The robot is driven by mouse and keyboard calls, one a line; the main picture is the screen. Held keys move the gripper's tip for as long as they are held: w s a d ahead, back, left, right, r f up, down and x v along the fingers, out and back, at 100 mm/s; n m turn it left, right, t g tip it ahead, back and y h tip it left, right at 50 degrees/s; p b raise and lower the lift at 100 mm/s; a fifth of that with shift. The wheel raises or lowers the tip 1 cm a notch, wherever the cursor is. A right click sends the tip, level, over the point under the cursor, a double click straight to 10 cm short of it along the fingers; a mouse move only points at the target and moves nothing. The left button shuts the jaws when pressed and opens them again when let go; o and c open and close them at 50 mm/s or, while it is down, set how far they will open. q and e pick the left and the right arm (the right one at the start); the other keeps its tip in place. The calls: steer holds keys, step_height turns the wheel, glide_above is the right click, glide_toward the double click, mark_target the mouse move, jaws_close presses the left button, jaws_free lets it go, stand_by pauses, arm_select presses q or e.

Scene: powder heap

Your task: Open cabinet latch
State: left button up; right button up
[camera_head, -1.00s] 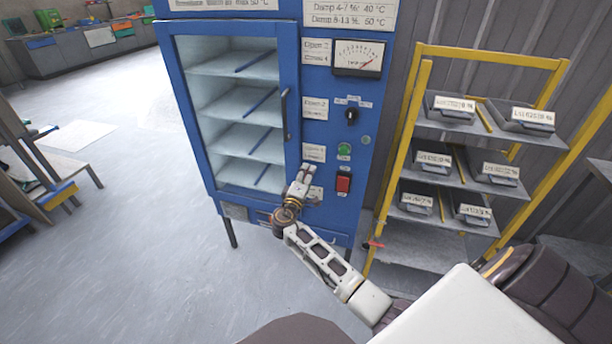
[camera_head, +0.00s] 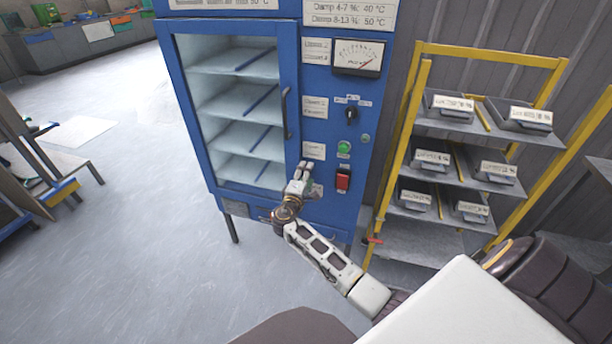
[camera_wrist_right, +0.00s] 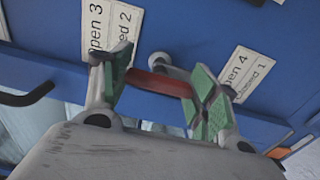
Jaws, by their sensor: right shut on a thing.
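The blue cabinet (camera_head: 240,110) stands ahead with a closed glass door and a dark vertical door handle (camera_head: 286,113). My right gripper (camera_head: 300,172) is at the lower part of the cabinet's front, right of the glass door. In the right wrist view, the green-padded fingers of my right gripper (camera_wrist_right: 162,75) are shut on a red latch lever (camera_wrist_right: 160,83), which runs across between them. A pale round pivot (camera_wrist_right: 159,61) shows just behind it. In the head view the gripper hides the latch. My left gripper is not in view.
A label with "3" and "2" (camera_wrist_right: 105,25) and one with "4" and "1" (camera_wrist_right: 246,74) flank the latch. A red switch (camera_head: 343,180), green button (camera_head: 344,147) and black knob (camera_head: 351,113) sit nearby. A yellow rack (camera_head: 424,110) with trays stands right. Floor at left is open.

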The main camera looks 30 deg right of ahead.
steer(key=o, duration=1)
steer(key=shift+o, duration=0.2)
steer(key=v, duration=1.2)
